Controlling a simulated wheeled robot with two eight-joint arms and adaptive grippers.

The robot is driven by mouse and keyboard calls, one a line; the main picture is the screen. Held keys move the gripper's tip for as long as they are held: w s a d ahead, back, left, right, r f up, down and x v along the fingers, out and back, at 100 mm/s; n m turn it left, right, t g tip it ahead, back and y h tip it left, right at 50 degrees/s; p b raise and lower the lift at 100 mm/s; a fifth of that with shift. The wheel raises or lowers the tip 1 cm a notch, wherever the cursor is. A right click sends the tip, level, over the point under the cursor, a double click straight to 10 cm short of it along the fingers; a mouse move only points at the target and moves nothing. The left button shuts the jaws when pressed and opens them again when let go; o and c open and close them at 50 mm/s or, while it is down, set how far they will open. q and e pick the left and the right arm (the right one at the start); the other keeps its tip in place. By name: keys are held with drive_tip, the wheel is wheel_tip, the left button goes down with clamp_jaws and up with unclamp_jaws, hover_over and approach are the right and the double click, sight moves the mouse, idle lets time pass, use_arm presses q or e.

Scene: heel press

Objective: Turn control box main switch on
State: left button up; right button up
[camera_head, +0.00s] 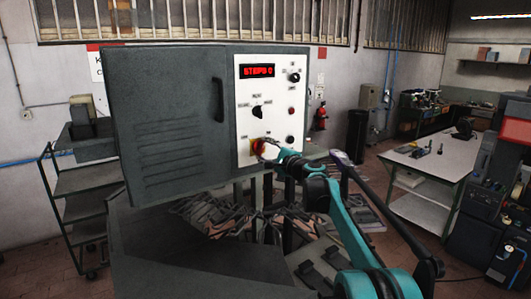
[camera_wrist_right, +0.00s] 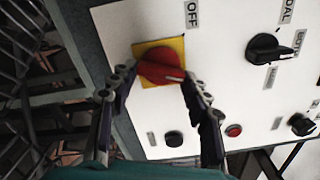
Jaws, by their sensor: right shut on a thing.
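The control box (camera_head: 165,120) is grey with a white panel (camera_head: 258,95) on its right side. The main switch (camera_head: 257,147) is a red knob on a yellow square plate at the panel's lower left; it also shows in the right wrist view (camera_wrist_right: 158,64). In that view an OFF label lies above and right of the plate, and a pale mark on the knob points right. My right gripper (camera_head: 268,149) is at the switch, its two fingers (camera_wrist_right: 157,84) on either side of the red knob, shut on it. My left gripper is in neither view.
Black selector knobs (camera_head: 258,112), small buttons (camera_head: 290,139) and a red lit display (camera_head: 258,71) share the panel. A dark door handle (camera_head: 218,100) sits left of it. A white workbench (camera_head: 440,155) stands at the right, a shelf cart (camera_head: 75,190) at the left.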

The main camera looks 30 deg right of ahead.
drive_tip(key=shift+m, duration=2.3)
drive_tip(key=o, duration=0.9)
drive_tip(key=shift+o, duration=1.3)
drive_tip(key=shift+w+f, duration=0.1)
drive_tip(key=s+d, duration=0.1)
drive_tip(key=s, duration=1.1)
drive_tip(key=shift+d, duration=0.25)
drive_tip(key=shift+w, duration=0.1)
